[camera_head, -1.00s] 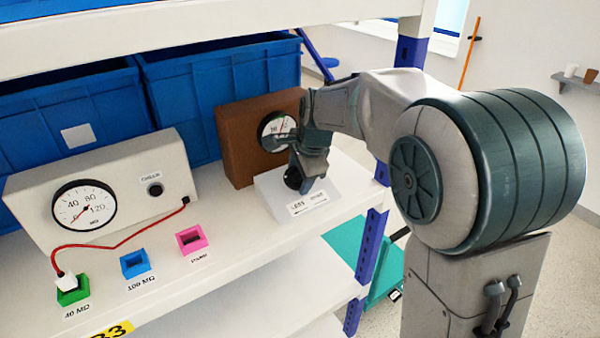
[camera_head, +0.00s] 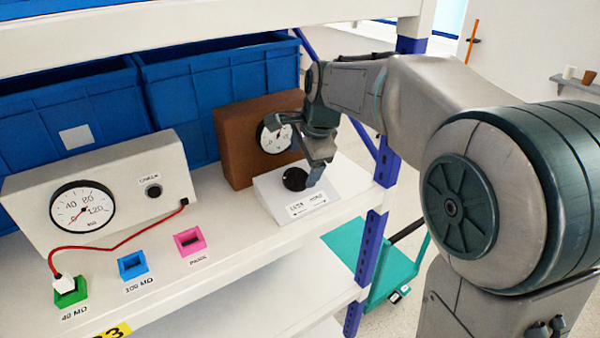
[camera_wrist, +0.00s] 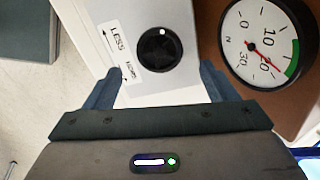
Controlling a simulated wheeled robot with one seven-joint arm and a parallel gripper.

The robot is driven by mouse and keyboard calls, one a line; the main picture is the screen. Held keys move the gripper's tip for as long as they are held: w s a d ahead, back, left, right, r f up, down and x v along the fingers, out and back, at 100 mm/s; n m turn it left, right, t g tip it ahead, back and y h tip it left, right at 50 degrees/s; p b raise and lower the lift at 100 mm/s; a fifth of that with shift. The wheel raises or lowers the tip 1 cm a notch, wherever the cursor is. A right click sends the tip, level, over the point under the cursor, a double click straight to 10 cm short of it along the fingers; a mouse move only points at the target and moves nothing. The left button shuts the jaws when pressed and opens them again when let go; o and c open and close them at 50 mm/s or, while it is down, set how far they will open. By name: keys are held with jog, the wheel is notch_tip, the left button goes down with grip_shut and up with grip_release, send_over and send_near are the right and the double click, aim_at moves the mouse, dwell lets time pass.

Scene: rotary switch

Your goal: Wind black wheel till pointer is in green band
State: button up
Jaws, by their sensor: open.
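The black wheel (camera_head: 294,178) sits on a white sloped box (camera_head: 277,208) with a "LESS/MORE" label. In the wrist view the wheel (camera_wrist: 158,58) shows a white dot near its upper edge. My gripper (camera_head: 318,172) is open and empty, just to the right of the wheel in the head view. In the wrist view my gripper (camera_wrist: 158,85) has its fingers spread, with the wheel ahead between them and apart from both. The gauge (camera_wrist: 262,45) has a red pointer near the lower end of the green band (camera_wrist: 294,58); whether it is inside is unclear.
The gauge's brown housing (camera_head: 232,150) stands behind the white box. At left are a grey meter box (camera_head: 120,195), a red cable (camera_head: 115,243) and green, blue and pink sockets. Blue bins (camera_head: 215,85) stand behind. A shelf board (camera_head: 150,25) runs overhead.

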jog(key=v, duration=0.6)
jog(key=shift+s+r, duration=0.1)
jog(key=s+d+f+n+h, duration=0.1)
jog(key=s+d+f+n, duration=0.5)
jog(key=s, duration=0.5)
jog(key=s+d+f+n+h, duration=0.1)
jog(key=s+d+f+n, duration=0.6)
jog(key=s, duration=0.4)
jog(key=shift+s+d+f+g, duration=0.2)
jog(key=shift+s+f+g, duration=0.1)
jog(key=shift+f, duration=0.25)
